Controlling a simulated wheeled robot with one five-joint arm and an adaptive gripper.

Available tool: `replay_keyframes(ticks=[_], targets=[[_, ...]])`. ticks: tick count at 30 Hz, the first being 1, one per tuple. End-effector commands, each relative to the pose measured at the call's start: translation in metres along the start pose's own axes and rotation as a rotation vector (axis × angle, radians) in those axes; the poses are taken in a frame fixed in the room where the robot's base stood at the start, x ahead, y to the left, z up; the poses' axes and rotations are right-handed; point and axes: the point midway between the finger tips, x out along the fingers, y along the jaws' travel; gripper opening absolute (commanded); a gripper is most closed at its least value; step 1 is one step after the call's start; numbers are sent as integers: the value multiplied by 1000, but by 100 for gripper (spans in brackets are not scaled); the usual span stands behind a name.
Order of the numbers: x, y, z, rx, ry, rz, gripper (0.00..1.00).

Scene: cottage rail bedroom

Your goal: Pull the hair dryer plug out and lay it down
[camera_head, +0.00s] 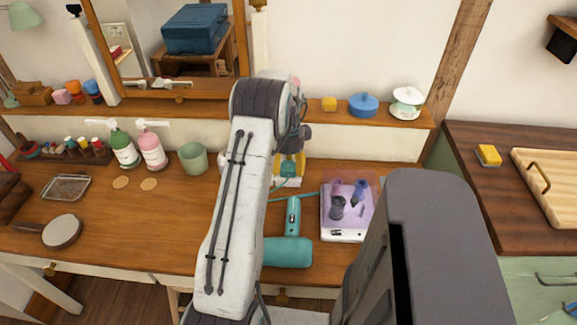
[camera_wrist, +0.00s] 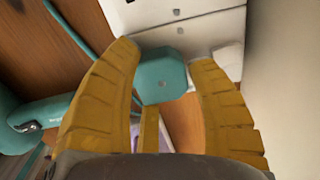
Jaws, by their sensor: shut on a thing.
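The teal hair dryer (camera_head: 288,252) lies on the wooden desk, its handle toward the wall; part of it shows at the left of the wrist view (camera_wrist: 40,125). My gripper (camera_head: 289,168) has its yellow fingers on either side of the teal plug (camera_wrist: 162,76), shut on it. In the wrist view the plug lies close against a white socket block (camera_wrist: 188,20) with small dark holes. I cannot tell whether its prongs, which are hidden, are in the block. My arm covers part of the desk in the head view.
A lilac-and-white tray (camera_head: 334,235) with dark items stands right of the dryer. A green cup (camera_head: 193,158) and two pump bottles (camera_head: 123,146) stand to the left. A shelf (camera_head: 370,117) runs along the wall behind. The desk's left front is mostly clear around a round brush (camera_head: 62,231).

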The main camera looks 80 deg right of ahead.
Motion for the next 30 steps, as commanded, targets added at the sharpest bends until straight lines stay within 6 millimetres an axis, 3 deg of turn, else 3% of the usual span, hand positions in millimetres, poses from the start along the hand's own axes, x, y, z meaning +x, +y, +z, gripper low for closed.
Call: replay_keyframes(ticks=[6,7,14,23,30], targets=[[0,0,0,0,0,-1,22],[0,0,0,0,0,-1,56],[0,0,0,0,0,-1,76],[-2,0,0,0,0,-1,76],[-23,-1,0,0,1,-5,76]])
